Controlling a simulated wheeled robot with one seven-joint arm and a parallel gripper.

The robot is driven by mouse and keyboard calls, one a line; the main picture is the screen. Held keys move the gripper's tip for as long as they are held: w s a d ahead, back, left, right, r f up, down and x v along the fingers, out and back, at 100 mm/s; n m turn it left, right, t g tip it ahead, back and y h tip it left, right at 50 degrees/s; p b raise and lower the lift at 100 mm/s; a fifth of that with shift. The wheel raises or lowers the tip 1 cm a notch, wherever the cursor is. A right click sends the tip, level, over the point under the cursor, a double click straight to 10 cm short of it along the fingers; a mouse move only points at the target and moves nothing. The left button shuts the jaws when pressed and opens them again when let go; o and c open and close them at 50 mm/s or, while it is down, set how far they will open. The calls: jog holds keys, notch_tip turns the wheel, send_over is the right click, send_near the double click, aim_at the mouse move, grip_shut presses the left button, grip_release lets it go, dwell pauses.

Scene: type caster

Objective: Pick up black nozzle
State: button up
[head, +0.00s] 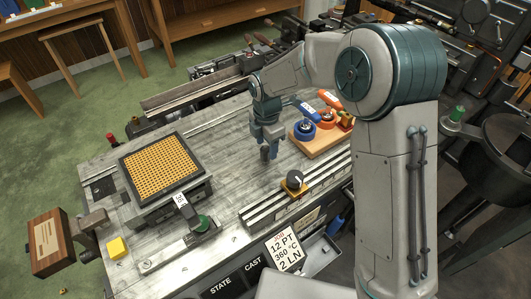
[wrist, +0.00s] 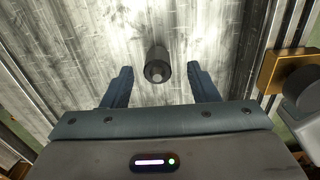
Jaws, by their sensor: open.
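The black nozzle (wrist: 158,64) is a short dark cylinder with a small pale tip, seen in the wrist view against the grey metal bed. My gripper (wrist: 156,84) is open, with one finger on each side of the nozzle in that view. The nozzle appears a little beyond the line of the fingertips, with a gap on both sides. In the head view my gripper (head: 269,150) points down over the middle of the bed. The fingers and the nozzle are too small and close together there to tell apart well.
The grey bed (head: 235,140) is mostly clear around my gripper. A yellow-dotted block (head: 160,167) stands to the left. A wooden board (head: 318,142) with blue and orange-handled tools lies to the right. A black knob on a brass base (head: 294,182) sits on the front rail.

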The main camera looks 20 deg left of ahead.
aim_at(265, 148)
jog(key=shift+a+f+p, duration=0.2)
jog(key=shift+f+p, duration=0.3)
jog(key=shift+f, duration=1.7)
jog(key=c, duration=1.1)
jog(key=shift+r, duration=0.15)
jog(key=shift+o, duration=0.2)
notch_tip(265, 148, up, 10)
jog(key=shift+f+b, duration=0.1)
jog(key=shift+b, duration=0.8)
